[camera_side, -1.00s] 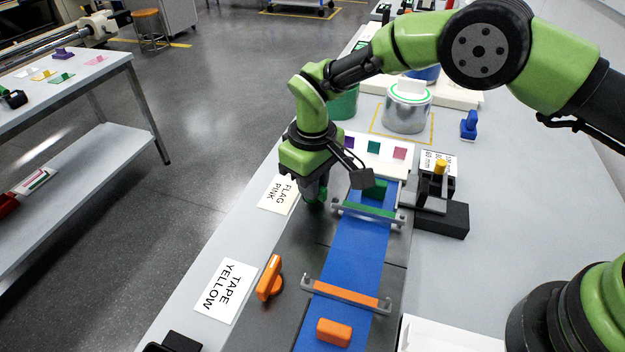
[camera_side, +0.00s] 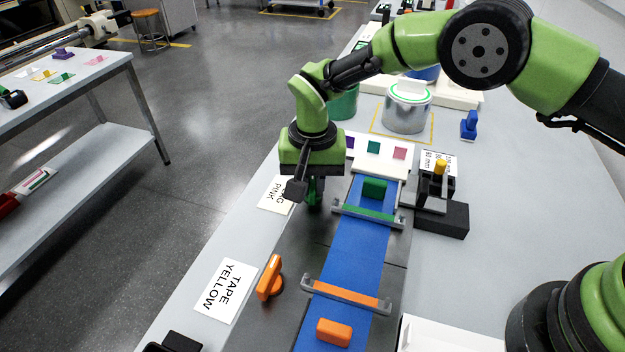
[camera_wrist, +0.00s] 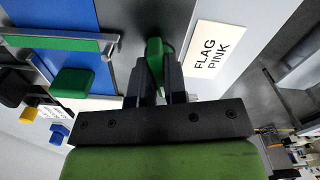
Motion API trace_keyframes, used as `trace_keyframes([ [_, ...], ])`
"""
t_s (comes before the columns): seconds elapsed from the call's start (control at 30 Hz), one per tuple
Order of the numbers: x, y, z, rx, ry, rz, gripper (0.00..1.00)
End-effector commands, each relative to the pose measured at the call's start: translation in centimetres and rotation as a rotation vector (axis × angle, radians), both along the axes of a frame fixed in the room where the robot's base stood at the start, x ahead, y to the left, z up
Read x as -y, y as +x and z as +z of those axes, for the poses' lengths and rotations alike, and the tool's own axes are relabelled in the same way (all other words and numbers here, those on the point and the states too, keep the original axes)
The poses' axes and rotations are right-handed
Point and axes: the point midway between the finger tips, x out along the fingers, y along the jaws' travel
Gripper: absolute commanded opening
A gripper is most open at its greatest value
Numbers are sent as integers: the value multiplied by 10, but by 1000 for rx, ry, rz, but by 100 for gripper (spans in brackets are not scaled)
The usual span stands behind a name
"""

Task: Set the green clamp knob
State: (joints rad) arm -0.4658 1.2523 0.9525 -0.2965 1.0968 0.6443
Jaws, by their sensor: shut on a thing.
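My gripper (camera_side: 314,196) points down at the far left edge of the dark plate, beside the blue strip. In the wrist view my gripper (camera_wrist: 163,92) is shut on the green clamp knob (camera_wrist: 154,58), which shows between and beyond the fingers. In the side view the knob is mostly hidden behind the wrist and fingers. The green clamp bar (camera_side: 368,213) crosses the blue strip (camera_side: 358,245) to the right of the knob. A green block (camera_side: 374,188) sits on the strip just behind that bar; it also shows in the wrist view (camera_wrist: 72,82).
An orange knob (camera_side: 270,278), orange bar (camera_side: 345,293) and orange block (camera_side: 334,332) are nearer the camera. Cards reading FLAG PINK (camera_wrist: 216,56) and TAPE YELLOW (camera_side: 226,290) lie on the table. A black fixture with a yellow peg (camera_side: 440,168) stands right of the strip.

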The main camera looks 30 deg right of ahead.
Motion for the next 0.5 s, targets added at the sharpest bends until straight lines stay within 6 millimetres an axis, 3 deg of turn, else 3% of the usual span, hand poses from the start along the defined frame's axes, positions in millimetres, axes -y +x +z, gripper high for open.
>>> trace_keyframes([
  [0.5,0,0,0,0,0,-290,0],
])
